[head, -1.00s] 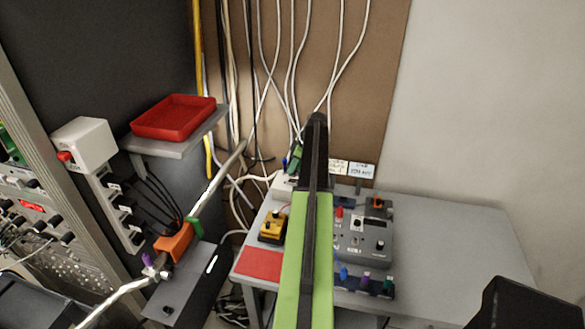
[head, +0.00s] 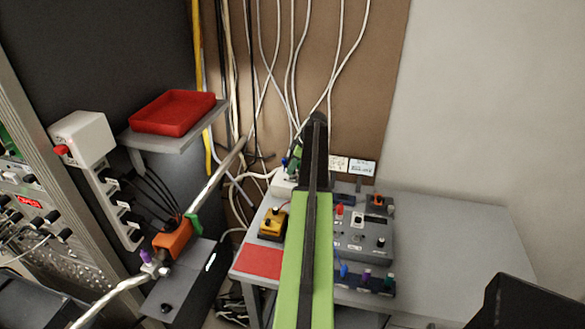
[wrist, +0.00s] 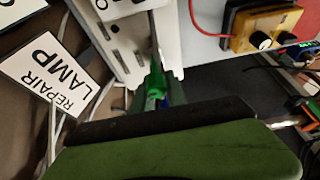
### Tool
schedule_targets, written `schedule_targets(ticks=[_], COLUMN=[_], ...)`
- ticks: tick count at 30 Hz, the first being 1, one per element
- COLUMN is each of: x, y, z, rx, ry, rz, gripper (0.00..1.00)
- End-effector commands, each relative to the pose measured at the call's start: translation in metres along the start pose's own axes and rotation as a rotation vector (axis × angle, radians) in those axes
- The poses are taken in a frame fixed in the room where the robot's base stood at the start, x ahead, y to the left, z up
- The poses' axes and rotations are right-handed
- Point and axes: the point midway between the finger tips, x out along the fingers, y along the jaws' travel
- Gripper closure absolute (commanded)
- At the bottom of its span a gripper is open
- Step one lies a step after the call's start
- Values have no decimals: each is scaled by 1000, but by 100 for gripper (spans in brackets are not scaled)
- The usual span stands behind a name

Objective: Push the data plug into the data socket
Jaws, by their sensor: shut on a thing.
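My gripper (wrist: 155,88) is shut on a small green piece with a bluish part, seen in the wrist view and taken as the data plug (wrist: 157,78). My gripper's dark edge and green body hide much of it. The piece points into a gap at the edge of a white box (wrist: 125,38); I cannot tell whether it touches or is inside a socket. In the head view, my green and black arm hides most of this spot. The white box (head: 281,186) shows just left of the arm, with a small blue part (head: 284,162) above it.
A yellow box (head: 272,224), a red mat (head: 262,261) and a grey control box (head: 362,238) lie on the grey table (head: 455,235). A "REPAIR LAMP" sign (wrist: 48,75) is close to my gripper. White cables (head: 293,70) hang behind. The table's right side is clear.

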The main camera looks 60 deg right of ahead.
Motion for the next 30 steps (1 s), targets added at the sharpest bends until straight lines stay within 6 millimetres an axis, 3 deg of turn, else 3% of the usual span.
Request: schedule_targets(ticks=[30], x=[10], y=[0], z=[5], rx=[1], ry=[0], rz=[1], gripper=[100])
